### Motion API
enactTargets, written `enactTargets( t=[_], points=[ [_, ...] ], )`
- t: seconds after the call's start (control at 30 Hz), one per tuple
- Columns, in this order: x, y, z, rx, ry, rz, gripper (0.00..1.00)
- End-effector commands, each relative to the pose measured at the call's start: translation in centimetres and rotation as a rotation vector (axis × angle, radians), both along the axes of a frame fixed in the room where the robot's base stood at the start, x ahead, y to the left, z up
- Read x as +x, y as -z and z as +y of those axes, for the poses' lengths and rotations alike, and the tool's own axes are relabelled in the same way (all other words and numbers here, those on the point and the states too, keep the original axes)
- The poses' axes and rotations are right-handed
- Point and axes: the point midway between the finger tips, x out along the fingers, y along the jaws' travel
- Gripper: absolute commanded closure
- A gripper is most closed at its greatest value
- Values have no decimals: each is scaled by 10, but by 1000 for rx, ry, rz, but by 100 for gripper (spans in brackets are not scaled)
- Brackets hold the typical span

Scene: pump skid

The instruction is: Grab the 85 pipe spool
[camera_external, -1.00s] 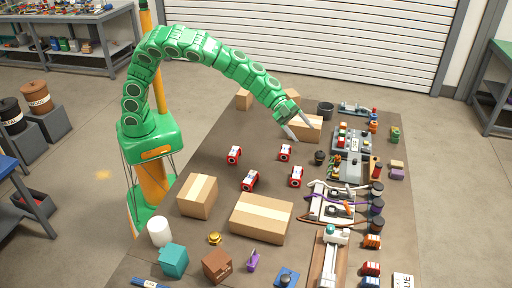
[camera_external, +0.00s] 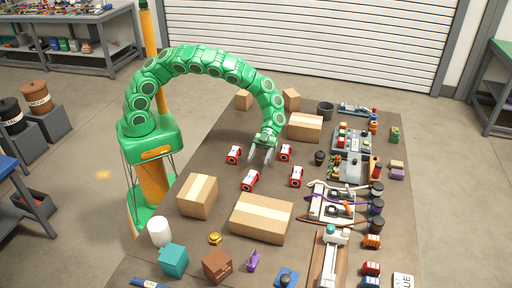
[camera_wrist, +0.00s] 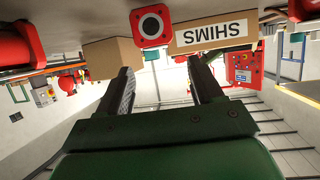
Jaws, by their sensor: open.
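Several red pipe spools with pale markings lie on the brown table: back left (camera_external: 234,155), back right (camera_external: 285,152), front left (camera_external: 250,180) and front right (camera_external: 296,177). Their numbers are too small to read, so I cannot tell which is the 85. My gripper (camera_external: 260,158) is open and empty, pointing down between the two back spools. In the wrist view, which looks upside down, a red square spool end (camera_wrist: 151,25) with a dark round bore shows beyond and between my open fingers (camera_wrist: 158,66). Red spool parts also show at the left edge (camera_wrist: 14,44).
A cardboard box (camera_external: 306,127) stands behind the spools; a SHIMS box (camera_wrist: 216,34) shows in the wrist view. Larger cartons stand in front, left (camera_external: 198,196) and middle (camera_external: 262,218). Fixtures and small parts crowd the right side.

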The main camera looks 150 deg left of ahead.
Motion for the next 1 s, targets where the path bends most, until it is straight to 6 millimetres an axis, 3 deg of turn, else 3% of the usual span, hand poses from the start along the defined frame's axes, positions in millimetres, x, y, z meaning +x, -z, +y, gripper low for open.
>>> enactTargets(
  t=[0.8, 1.0],
  points=[
    [40, 30, -57, -12, 10, 2, 34],
    [42, 31, -59, -11, 9, 1, 34]
  ],
)
